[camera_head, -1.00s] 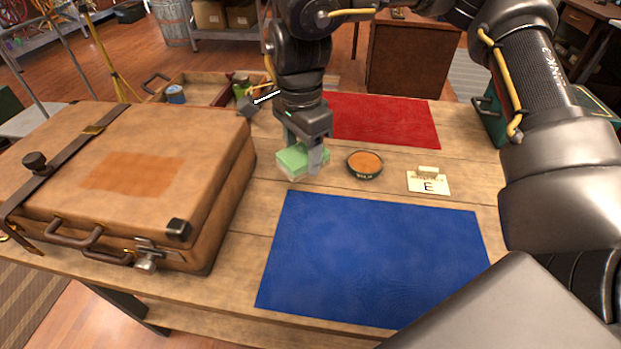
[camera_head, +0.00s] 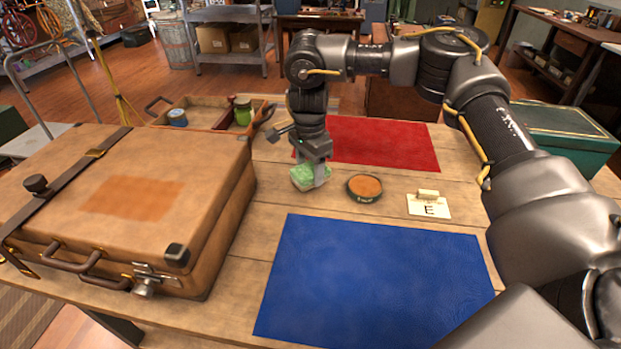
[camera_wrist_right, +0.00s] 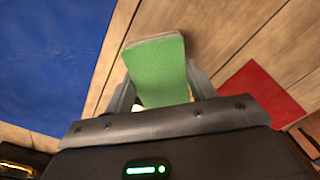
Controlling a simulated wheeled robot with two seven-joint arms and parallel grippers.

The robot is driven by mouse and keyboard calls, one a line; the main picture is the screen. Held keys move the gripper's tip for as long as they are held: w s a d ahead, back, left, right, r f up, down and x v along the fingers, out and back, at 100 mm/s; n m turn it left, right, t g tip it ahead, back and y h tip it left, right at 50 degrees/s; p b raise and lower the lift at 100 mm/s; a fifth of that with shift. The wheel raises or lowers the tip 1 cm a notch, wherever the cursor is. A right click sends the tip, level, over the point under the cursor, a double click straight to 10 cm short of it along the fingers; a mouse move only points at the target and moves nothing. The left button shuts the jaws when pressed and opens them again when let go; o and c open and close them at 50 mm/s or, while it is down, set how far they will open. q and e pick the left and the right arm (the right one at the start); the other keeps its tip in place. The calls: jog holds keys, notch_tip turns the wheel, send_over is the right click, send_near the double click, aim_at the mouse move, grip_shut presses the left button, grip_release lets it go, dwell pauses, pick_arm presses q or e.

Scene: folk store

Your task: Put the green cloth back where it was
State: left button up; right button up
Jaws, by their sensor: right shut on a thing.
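The green cloth (camera_head: 308,177) is a small folded green block at the middle of the wooden table. It sits between the red mat and the blue mat, left of the round tin. My right gripper (camera_head: 315,172) comes down on it from above and is shut on it. In the right wrist view, the cloth (camera_wrist_right: 158,72) stands between the two fingers of my right gripper (camera_wrist_right: 160,85), with wood behind it. I cannot tell whether the cloth touches the table. My left gripper is not in view.
A round tin of orange-brown paste (camera_head: 365,188) and a card marked E (camera_head: 428,206) lie right of the cloth. A blue mat (camera_head: 375,285) is in front, a red mat (camera_head: 385,143) behind. A large suitcase (camera_head: 120,200) fills the left. A wooden tray (camera_head: 205,117) stands behind it.

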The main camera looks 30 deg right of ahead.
aim_at(310, 178)
jog(key=shift+w+d+f, duration=0.1)
jog(key=shift+f, duration=0.85)
jog(key=shift+w+d+f, duration=0.1)
jog(key=shift+f, duration=0.95)
jog(key=o, duration=1)
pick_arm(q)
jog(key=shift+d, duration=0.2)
pick_arm(e)
jog(key=shift+r, duration=0.55)
notch_tip(310, 178, up, 3)
jog(key=shift+r, duration=0.1)
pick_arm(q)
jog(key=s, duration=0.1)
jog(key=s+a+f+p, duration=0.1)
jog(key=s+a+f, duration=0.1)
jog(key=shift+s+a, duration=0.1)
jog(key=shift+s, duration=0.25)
pick_arm(e)
notch_tip(310, 178, up, 8)
jog(key=shift+r, duration=0.1)
